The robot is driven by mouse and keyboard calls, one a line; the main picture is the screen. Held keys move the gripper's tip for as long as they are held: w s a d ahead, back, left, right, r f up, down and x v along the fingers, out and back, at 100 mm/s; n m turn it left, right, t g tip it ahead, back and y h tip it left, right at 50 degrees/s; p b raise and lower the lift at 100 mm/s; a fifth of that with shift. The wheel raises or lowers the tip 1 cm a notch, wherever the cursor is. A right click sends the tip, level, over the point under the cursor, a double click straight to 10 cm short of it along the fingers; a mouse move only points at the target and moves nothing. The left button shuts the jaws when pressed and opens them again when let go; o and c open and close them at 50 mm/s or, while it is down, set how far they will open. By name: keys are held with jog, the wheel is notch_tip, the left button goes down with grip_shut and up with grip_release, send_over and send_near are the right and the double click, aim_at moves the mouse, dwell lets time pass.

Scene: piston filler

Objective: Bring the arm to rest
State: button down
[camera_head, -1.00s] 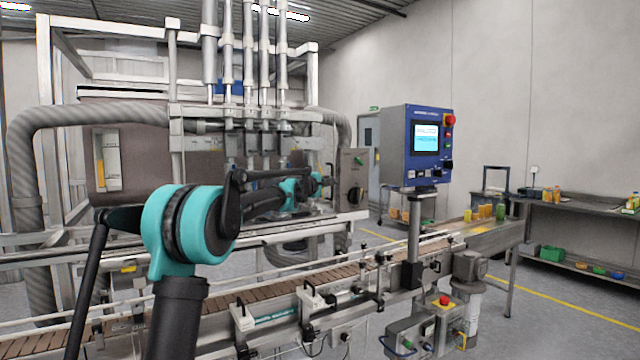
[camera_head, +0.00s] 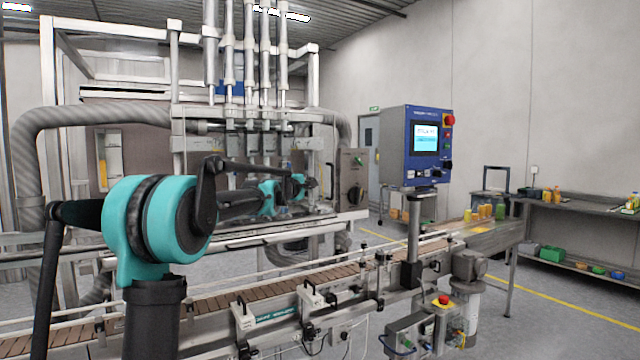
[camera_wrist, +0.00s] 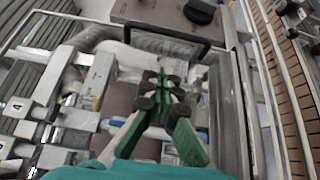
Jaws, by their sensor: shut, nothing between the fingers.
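My arm (camera_head: 160,225) shows in the head view at the lower left, teal and black. It reaches away from the camera toward the filling machine. My gripper (camera_head: 311,182) is small and dark at its far end, in front of the machine frame below the filling cylinders. In the wrist view my gripper (camera_wrist: 163,82) has green and black fingers drawn together, with nothing between them. It appears over the machine's metal parts; the head view does not show whether it touches anything.
The filling machine (camera_head: 240,125) stands behind the arm. The conveyor (camera_head: 275,292) runs along the front. A blue control panel (camera_head: 428,145) stands on a post at right. Open floor (camera_head: 560,310) lies at lower right.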

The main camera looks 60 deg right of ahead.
jog(key=shift+a, duration=2.8)
jog(key=w+a+f+m+t+y, duration=0.1)
jog(key=w+a+f+y, duration=0.1)
jog(key=w+a+f, duration=0.85)
jog(key=w+a+f+m+t+y, duration=0.1)
jog(key=w+a+f+t+y, duration=0.2)
jog(key=a+f, duration=0.8)
jog(key=w+a+f+m+y, duration=0.15)
jog(key=w+a+f, duration=0.5)
jog(key=a, duration=1.05)
jog(key=a+f+n+t+y, duration=0.1)
jog(key=a+f+y, duration=0.3)
jog(key=a, duration=0.6)
jog(key=a+f+y, duration=0.2)
jog(key=a+f, duration=0.4)
jog(key=a, duration=0.3)
jog(key=s+a+f+n+y, duration=0.1)
jog(key=s+a+f, duration=0.4)
jog(key=a, duration=0.5)
jog(key=s+a+f+n+y, duration=0.1)
jog(key=s+a+f+y, duration=0.3)
jog(key=a, duration=0.7)
notch_tip(320, 180, down, 2)
jog(key=shift+s+f+g, duration=0.1)
jog(key=shift+s+g, duration=0.3)
jog(key=shift+s, duration=0.75)
jog(key=shift+n+y, duration=0.25)
